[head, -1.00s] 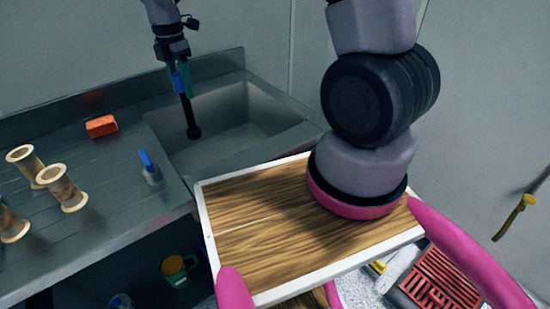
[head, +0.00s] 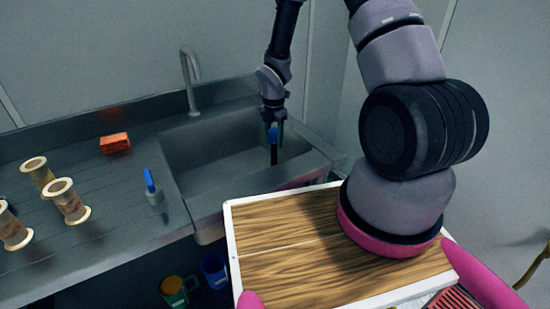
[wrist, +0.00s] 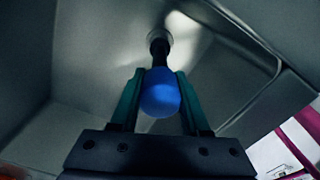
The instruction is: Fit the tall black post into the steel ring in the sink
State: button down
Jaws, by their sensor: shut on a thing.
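The tall black post (head: 274,154) hangs upright over the right part of the sink (head: 205,150), with a blue knob (wrist: 160,94) at its top. My gripper (head: 273,128) is shut on the post just at the knob; its two dark green fingers flank the knob in the wrist view (wrist: 158,85). The post's black shaft (wrist: 159,52) runs down towards the steel ring (wrist: 158,36) on the sink floor. The lower end lines up with the ring, but I cannot tell whether it is inside or above it. The head view does not show the ring.
A faucet (head: 188,75) stands behind the sink. A green cup (head: 175,291) and a blue cup (head: 215,268) sit below.

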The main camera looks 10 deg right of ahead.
aim_at(274, 151)
jog(key=shift+f, duration=2.45)
jog(key=shift+c, duration=1.9)
grip_release()
jog(key=shift+f, duration=0.1)
